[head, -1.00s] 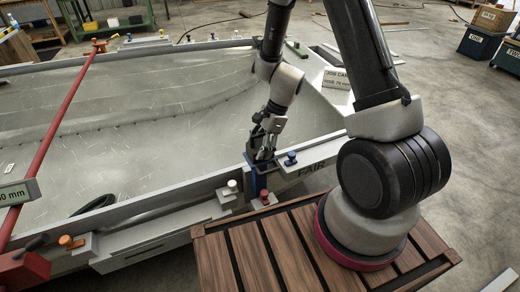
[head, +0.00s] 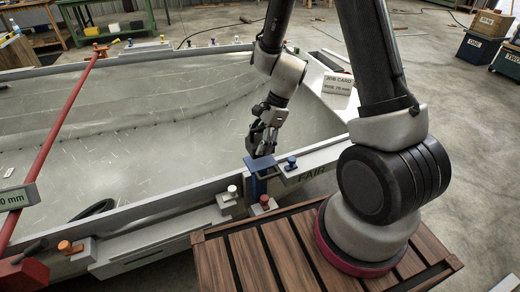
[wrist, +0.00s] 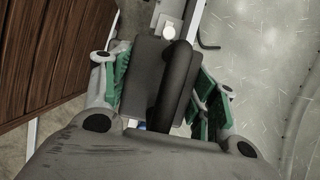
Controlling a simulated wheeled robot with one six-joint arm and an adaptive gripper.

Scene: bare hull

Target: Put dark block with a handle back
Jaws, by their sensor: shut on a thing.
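The dark block (wrist: 145,77) with a black rounded handle (wrist: 178,82) lies between the green-padded fingers in the wrist view. My gripper (wrist: 163,88) is shut on it; the left pad touches the block's side. In the head view my gripper (head: 263,143) hangs fingers-down just above a blue bracket (head: 257,177) on the near edge of the hull. I cannot make out the block clearly there, as the fingers cover it. Whether its lower side touches anything is hidden.
The pale hull (head: 150,125) spreads behind, with a grey near rail. A job card (head: 337,84) stands at the right. A red bar (head: 58,125) crosses the left side.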

